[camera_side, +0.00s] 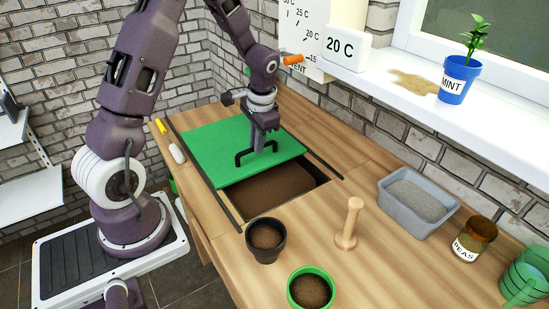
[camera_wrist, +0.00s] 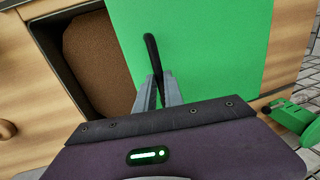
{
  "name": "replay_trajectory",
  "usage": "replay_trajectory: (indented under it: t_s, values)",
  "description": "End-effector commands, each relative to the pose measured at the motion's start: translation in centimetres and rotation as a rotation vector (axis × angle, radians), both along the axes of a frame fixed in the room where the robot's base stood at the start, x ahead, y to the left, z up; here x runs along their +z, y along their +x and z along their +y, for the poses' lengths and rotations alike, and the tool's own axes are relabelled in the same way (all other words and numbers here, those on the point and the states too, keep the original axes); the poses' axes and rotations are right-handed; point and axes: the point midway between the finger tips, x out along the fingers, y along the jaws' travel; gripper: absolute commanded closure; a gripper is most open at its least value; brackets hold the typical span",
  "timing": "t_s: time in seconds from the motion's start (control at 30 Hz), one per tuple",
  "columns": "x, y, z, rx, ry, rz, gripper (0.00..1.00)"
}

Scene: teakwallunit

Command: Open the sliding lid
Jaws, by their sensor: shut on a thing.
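The green sliding lid (camera_side: 215,150) lies between two dark rails on the wooden bench and covers the far-left part of a bin sunk in the top. Brown soil (camera_side: 270,190) shows in the uncovered part of the bin. My gripper (camera_side: 260,143) is above the lid, shut on its black handle (camera_side: 241,158). In the wrist view the fingers (camera_wrist: 160,90) close on the lower end of the black handle (camera_wrist: 152,52), and the green lid (camera_wrist: 205,45) fills the upper right beside the soil (camera_wrist: 98,60). The fingers hide part of the handle.
A black pot (camera_side: 265,241), a green pot (camera_side: 311,288) and a wooden dibber (camera_side: 349,222) stand at the front. A grey tub (camera_side: 417,204), a peas jar (camera_side: 475,239) and a green watering can (camera_side: 525,275) stand at the right. A brick wall runs behind the bench.

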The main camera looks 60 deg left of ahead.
Motion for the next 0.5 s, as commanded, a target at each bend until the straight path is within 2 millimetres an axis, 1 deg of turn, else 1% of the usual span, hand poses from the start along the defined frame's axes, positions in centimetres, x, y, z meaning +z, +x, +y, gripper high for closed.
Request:
replay_trajectory:
  t_s: [0.03, 0.2, 0.3, 0.4, 0.5]
  values:
    - [0.1, 0.0, 1.7, 0.009, 0.002, -0.002, 1.00]
    - [0.1, 0.0, 6.4, 0.007, 0.003, -0.001, 1.00]
    - [0.1, 0.0, 8.5, 0.005, 0.002, -0.001, 1.00]
    - [0.1, 0.0, 10.2, 0.003, 0.002, -0.002, 1.00]
    - [0.1, 0.0, 11.4, 0.002, 0.002, 0.000, 1.00]
